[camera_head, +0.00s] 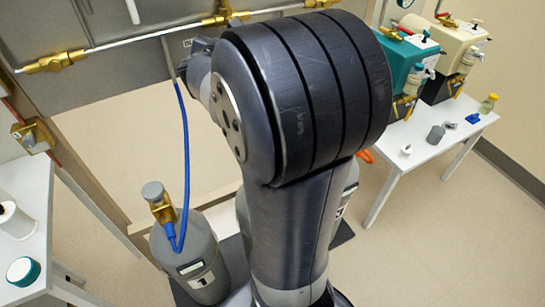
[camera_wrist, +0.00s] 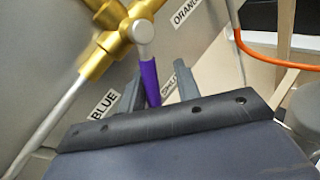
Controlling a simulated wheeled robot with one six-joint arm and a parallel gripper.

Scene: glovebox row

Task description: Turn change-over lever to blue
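The change-over lever (camera_wrist: 149,82) has a purple grip and hangs downward from a pale round hub (camera_wrist: 143,32) on a brass valve body (camera_wrist: 115,40) in the wrist view. A "BLUE" label (camera_wrist: 103,103) is to the lower left of the lever. An "ORANGE" label (camera_wrist: 186,12) is at the upper right. My gripper (camera_wrist: 160,78) is open, with one grey finger on each side of the lever. Visible gaps suggest that neither finger grips it. The lever's lower end is hidden behind my gripper body. In the head view my arm hides the lever and gripper.
A blue hose (camera_head: 186,150) runs from the panel (camera_head: 120,75) to a grey cylinder (camera_head: 190,260). An orange hose (camera_wrist: 270,60) passes right of the valve. White tables stand left (camera_head: 35,190) and right (camera_head: 385,183), the right one carrying teal (camera_head: 405,60) and cream devices (camera_head: 452,50).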

